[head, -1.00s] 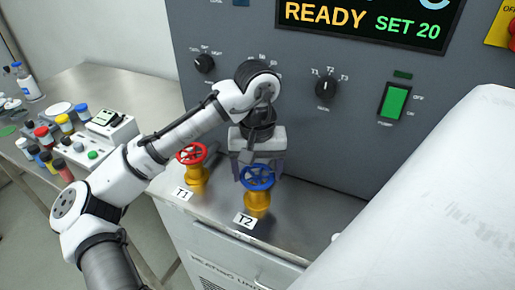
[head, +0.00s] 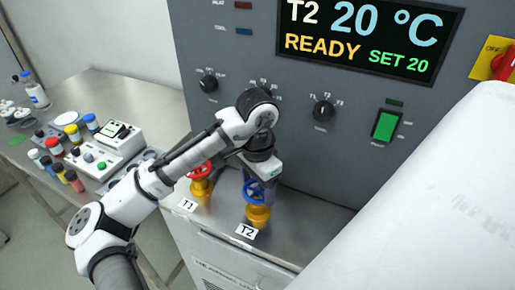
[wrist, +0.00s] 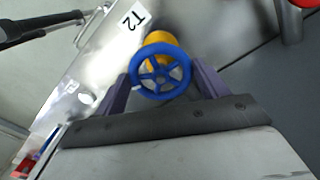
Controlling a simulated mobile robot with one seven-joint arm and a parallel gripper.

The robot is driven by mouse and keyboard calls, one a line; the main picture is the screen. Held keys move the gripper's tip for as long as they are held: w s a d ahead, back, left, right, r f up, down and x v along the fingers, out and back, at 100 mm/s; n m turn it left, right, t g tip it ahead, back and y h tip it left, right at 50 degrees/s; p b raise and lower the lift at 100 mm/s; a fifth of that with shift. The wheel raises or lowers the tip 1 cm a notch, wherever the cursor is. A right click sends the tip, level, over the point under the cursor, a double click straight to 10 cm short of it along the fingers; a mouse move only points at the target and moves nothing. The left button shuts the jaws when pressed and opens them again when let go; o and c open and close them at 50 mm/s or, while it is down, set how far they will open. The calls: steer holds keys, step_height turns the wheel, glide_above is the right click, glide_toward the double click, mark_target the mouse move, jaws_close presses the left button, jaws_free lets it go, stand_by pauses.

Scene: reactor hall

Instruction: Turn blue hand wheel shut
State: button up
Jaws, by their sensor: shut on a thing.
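The blue hand wheel (head: 254,192) sits on a yellow valve body (head: 258,216) behind the T2 label (head: 247,232). In the wrist view the blue wheel (wrist: 160,71) lies between the two purple fingers of my gripper (wrist: 158,80), one at each side of its rim. My gripper (head: 262,186) reaches down over the wheel in the head view and is shut on it. The fingers are partly hidden there by the wheel.
A red hand wheel (head: 200,170) on a yellow valve stands close at left, by the T1 label (head: 187,205), partly behind my arm. The grey panel with its display (head: 365,38) rises behind. A side table (head: 112,95) at left holds bottles and a small device.

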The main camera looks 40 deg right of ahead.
mark_target(258, 188)
steer(key=m, duration=1.4)
steer(key=shift+w+d, duration=0.1)
steer(key=shift+d, duration=0.05)
stand_by(0.5)
steer(key=o, duration=1)
steer(key=shift+r, duration=0.1)
step_height(258, 188, up, 14)
steer(key=shift+f+b, duration=0.15)
steer(key=shift+b, duration=0.75)
steer(key=shift+f, duration=0.1)
